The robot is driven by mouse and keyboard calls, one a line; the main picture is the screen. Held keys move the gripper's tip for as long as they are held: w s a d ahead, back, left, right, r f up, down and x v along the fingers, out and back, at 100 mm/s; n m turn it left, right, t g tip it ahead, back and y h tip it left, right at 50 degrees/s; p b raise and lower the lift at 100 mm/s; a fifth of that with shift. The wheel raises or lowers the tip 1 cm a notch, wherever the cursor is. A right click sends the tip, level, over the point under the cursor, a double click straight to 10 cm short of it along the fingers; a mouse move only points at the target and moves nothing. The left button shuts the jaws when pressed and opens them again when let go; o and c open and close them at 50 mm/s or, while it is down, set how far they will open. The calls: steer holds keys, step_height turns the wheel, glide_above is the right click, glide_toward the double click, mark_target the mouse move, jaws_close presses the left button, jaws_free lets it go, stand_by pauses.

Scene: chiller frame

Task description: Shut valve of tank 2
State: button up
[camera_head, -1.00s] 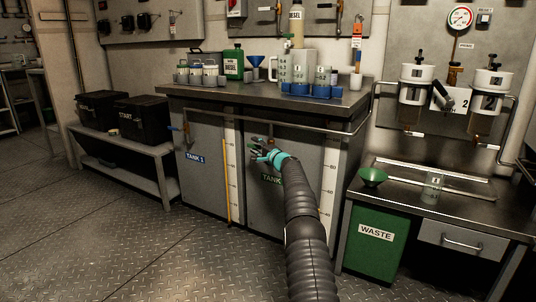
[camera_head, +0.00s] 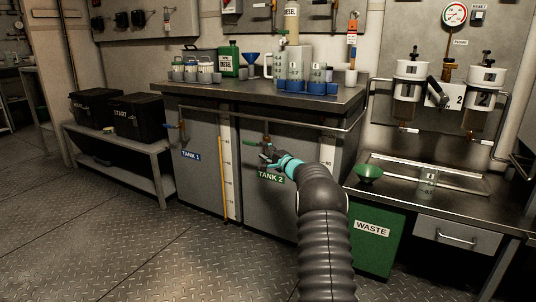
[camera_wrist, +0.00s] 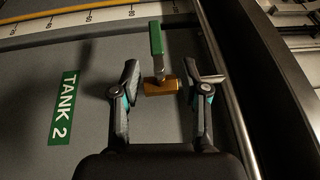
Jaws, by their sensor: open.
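The tank 2 valve is on the upper front of the grey tank marked with the green TANK 2 label (camera_head: 270,177). In the wrist view, its brass body (camera_wrist: 162,87) lies between my fingertips, with visible gaps. Its green lever (camera_wrist: 156,38) points up there, crosswise to the body, beyond the fingertips. In the head view the lever (camera_head: 250,143) points left, roughly level. My gripper (camera_head: 268,155) is open and empty at the valve; it also shows in the wrist view (camera_wrist: 163,80). The TANK 2 label (camera_wrist: 62,107) appears sideways there, left of the fingers.
A metal rail (camera_head: 300,126) runs along the bench front above the valve. Tank 1 (camera_head: 200,175), with its own valve, stands to the left. A green waste bin (camera_head: 372,240) and a side bench are to the right. The floor in front is clear.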

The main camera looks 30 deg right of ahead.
steer(key=shift+v, duration=1)
